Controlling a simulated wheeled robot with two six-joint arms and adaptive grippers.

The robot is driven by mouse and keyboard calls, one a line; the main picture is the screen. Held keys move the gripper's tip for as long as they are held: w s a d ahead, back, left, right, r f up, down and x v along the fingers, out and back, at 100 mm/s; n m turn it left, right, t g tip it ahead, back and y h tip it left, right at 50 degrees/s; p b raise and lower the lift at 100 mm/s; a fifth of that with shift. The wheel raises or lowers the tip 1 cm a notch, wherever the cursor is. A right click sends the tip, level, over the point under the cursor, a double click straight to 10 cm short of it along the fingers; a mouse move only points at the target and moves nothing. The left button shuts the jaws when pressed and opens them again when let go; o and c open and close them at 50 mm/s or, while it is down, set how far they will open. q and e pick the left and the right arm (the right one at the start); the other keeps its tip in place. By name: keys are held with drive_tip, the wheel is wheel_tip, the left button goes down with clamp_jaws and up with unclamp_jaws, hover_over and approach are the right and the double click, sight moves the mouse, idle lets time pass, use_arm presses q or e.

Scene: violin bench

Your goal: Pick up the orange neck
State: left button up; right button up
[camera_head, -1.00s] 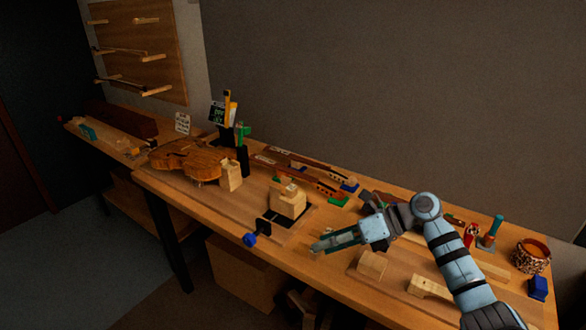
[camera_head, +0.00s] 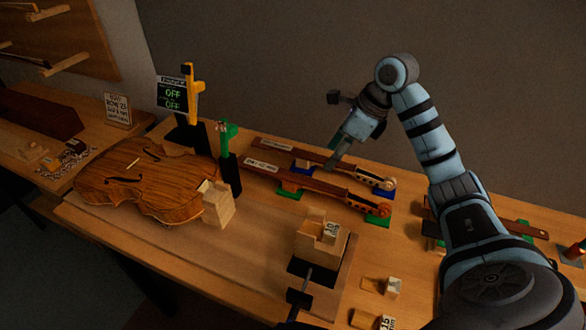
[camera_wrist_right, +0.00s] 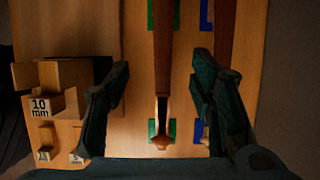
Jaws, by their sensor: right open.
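Two violin necks with dark fingerboards lie side by side on the bench. The nearer neck (camera_head: 322,185) rests on green supports, and the farther neck (camera_head: 330,163) on blue supports. Both have orange-brown scroll ends, so I cannot tell by colour which is the orange one. My right gripper (camera_head: 336,160) is open above them, pointing down. In the right wrist view, the green-supported neck (camera_wrist_right: 164,50) runs between the open fingers (camera_wrist_right: 162,80). The blue-supported neck (camera_wrist_right: 224,35) passes by the right finger, which partly hides it. My left gripper is not in view.
A violin body (camera_head: 150,180) lies at the left. Yellow (camera_head: 194,95) and green (camera_head: 226,135) upright tools stand behind it. A wooden block fixture (camera_head: 320,240) is in front of the necks. Another neck (camera_head: 510,225) lies at the right, partly behind my arm.

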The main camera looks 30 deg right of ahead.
drive_tip(key=f, duration=0.2)
hover_over(316, 183)
drive_tip(key=s, duration=0.3)
drive_tip(key=f, duration=0.4)
drive_tip(key=shift+w+d+f, duration=0.25)
drive_tip(key=shift+d+f, duration=0.05)
drive_tip(key=shift+f, duration=0.05)
drive_tip(key=x, duration=0.4)
drive_tip(key=w+x, duration=0.1)
drive_tip(key=x, duration=0.1)
drive_tip(key=shift+w+d+b, duration=0.1)
drive_tip(key=shift+d+b, duration=0.2)
drive_tip(key=shift+d, duration=0.05)
drive_tip(key=shift+f, duration=0.3)
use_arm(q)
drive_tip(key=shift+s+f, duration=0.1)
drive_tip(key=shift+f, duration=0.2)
use_arm(e)
drive_tip(key=shift+r, duration=0.1)
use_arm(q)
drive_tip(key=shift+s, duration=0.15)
use_arm(e)
clamp_jaws()
